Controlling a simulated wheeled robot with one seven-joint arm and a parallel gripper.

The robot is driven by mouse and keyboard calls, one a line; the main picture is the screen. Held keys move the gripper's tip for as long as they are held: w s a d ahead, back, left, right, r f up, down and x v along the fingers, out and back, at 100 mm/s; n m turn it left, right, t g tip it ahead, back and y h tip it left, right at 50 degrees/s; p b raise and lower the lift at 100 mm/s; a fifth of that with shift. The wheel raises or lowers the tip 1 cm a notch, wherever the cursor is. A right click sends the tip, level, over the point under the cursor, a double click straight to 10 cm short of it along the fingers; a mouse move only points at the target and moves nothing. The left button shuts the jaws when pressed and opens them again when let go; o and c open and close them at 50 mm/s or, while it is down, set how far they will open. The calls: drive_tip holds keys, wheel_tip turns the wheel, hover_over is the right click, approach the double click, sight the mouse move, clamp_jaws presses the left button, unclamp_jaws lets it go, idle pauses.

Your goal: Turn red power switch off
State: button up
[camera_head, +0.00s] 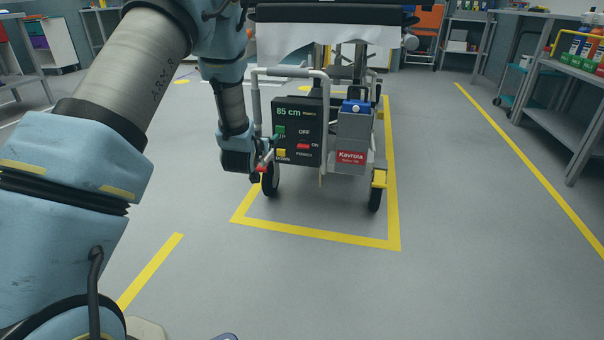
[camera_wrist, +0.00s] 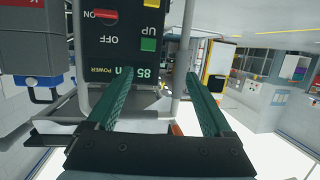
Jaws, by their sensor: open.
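The red power switch (camera_head: 303,146) is on a black control panel (camera_head: 311,113) at the back of a wheeled cart. OFF is printed above it and ON to its right. In the wrist view the panel is upside down, with the red switch (camera_wrist: 104,15) near the top edge. My gripper (camera_head: 268,155) is at the panel's lower left, left of the switch. In the wrist view my gripper (camera_wrist: 158,74) has its two green fingers wide apart, with nothing held between them.
A green UP button (camera_head: 280,131) and a yellow DOWN button (camera_head: 282,153) sit left of the switch. A white tube frame (camera_head: 324,125) rises beside the panel. A grey Kavrota box (camera_head: 352,130) is to the right. Floor in front is clear.

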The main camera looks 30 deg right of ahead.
sight(303, 148)
drive_tip(key=s+d+f+m+h+b, duration=0.2)
drive_tip(key=s+d+f+h+b, duration=0.3)
drive_tip(key=d+f, duration=0.4)
drive_tip(key=shift+t+y, duration=0.4)
drive_tip(key=shift+y, duration=0.2)
drive_tip(key=b+x, duration=0.1)
drive_tip(key=x, duration=0.2)
drive_tip(key=b+x, duration=0.2)
drive_tip(key=x, duration=0.1)
drive_tip(key=b+x, duration=0.2)
drive_tip(key=x, duration=0.2)
drive_tip(key=shift+w+a+f, duration=0.35)
drive_tip(key=shift+w, duration=0.05)
drive_tip(key=shift+w+d+r, duration=0.1)
drive_tip(key=shift+w+d, duration=0.3)
clamp_jaws()
